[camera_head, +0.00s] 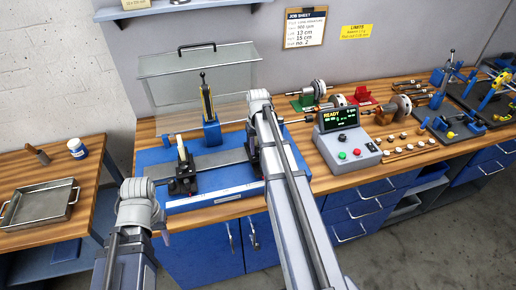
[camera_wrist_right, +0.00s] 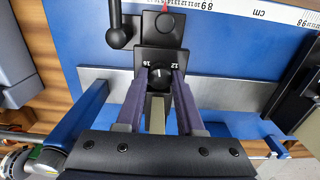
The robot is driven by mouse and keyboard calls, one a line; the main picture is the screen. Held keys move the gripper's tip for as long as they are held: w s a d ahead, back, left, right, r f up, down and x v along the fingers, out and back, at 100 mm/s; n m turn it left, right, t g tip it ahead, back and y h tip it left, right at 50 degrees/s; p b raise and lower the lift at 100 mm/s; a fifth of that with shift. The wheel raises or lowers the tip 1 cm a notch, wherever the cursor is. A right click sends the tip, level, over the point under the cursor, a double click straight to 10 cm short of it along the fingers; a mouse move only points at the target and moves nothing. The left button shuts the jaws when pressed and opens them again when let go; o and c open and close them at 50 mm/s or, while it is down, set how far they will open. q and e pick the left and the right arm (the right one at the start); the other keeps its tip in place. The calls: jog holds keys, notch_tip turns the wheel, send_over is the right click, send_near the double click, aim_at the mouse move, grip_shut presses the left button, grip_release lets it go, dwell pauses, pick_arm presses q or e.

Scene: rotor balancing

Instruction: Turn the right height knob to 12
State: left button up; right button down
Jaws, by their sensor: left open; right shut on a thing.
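The right height knob (camera_wrist_right: 160,77) is a small black dial with a pale mark, on a black block with the numbers 12 and 16 beside it. Its exact reading is too small to tell. My right gripper (camera_wrist_right: 161,84) is shut on the knob, one finger on each side. In the head view my right gripper (camera_head: 254,148) is at the right support of the blue balancing machine (camera_head: 215,180), and the arm hides the knob. My left gripper (camera_head: 163,236) is open and empty, in front of the machine's left front edge.
A black lever (camera_wrist_right: 119,30) stands close beside the knob's block. The left support (camera_head: 183,170) stands on the steel rail. A clear hinged cover (camera_head: 200,75) is raised behind. The control box (camera_head: 346,140) reads READY, right of my right arm.

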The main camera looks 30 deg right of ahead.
aim_at(258, 151)
jog(key=m, duration=0.6)
jog(key=shift+m, duration=0.6)
dwell(0.4)
jog(key=c, duration=0.5)
grip_release()
notch_tip(258, 151, up, 8)
jog(key=p, duration=0.7)
jog(key=shift+f+p, duration=0.1)
jog(key=shift+p, duration=0.3)
